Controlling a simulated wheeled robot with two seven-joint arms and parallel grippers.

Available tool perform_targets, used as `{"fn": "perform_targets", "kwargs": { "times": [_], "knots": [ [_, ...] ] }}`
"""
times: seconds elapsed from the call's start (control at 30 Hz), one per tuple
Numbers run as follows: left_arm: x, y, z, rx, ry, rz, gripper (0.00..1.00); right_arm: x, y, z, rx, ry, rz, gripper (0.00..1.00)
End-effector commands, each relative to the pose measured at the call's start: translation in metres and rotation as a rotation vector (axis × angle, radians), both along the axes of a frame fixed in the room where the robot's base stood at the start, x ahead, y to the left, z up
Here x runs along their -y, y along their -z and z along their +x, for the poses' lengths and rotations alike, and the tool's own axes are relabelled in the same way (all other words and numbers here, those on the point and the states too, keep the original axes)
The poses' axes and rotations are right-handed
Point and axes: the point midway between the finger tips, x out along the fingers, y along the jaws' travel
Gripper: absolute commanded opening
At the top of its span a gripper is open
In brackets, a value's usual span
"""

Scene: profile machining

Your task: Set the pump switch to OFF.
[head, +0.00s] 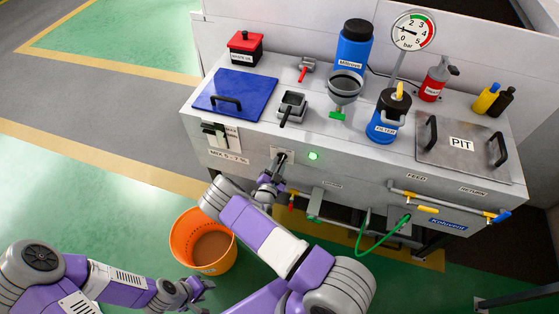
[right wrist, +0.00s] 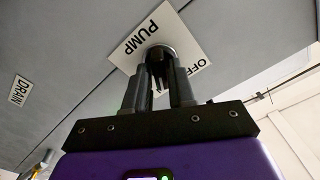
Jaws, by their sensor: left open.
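The pump switch is a dark round knob (right wrist: 158,52) on a white plate (right wrist: 139,42) lettered PUMP and OFF. In the head view the plate (head: 283,154) is on the front of the grey machine, beside a lit green lamp (head: 314,155). My right gripper (head: 275,170) is at the switch. In the right wrist view its two fingers (right wrist: 160,75) stand either side of the knob's grip; whether they press on it I cannot tell. The knob's pointing direction is unclear. My left gripper (head: 203,288) is open and empty, low beside the orange bucket.
The orange bucket (head: 203,241) with brown contents stands on the floor below the machine front. Valve handles (head: 414,197) and a green hose (head: 372,245) are on the front right. A lever box (head: 215,135) is left of the switch. The floor at left is clear.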

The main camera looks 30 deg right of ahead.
Motion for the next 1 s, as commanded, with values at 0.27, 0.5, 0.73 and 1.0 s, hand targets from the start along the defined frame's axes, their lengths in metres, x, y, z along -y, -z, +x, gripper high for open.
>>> {"fn": "perform_targets", "kwargs": {
  "times": [0.27,0.5,0.73,1.0],
  "knots": [
    [0.0,0.0,0.0,0.0,0.0,0.0,0.43,0.0,0.0,0.0,0.0,0.0,0.0,0.0],
    [0.0,0.006,0.0,0.0,0.0,0.0,0.43,-0.002,0.001,0.001,-0.121,-0.004,-0.106,0.0],
    [0.0,0.01,0.0,0.0,0.0,0.0,0.43,-0.001,0.001,0.0,-0.295,-0.001,-0.255,0.0],
    [0.0,0.01,0.0,0.0,0.0,0.0,0.43,-0.001,0.0,0.0,-0.306,-0.001,-0.26,0.0]
  ]
}}
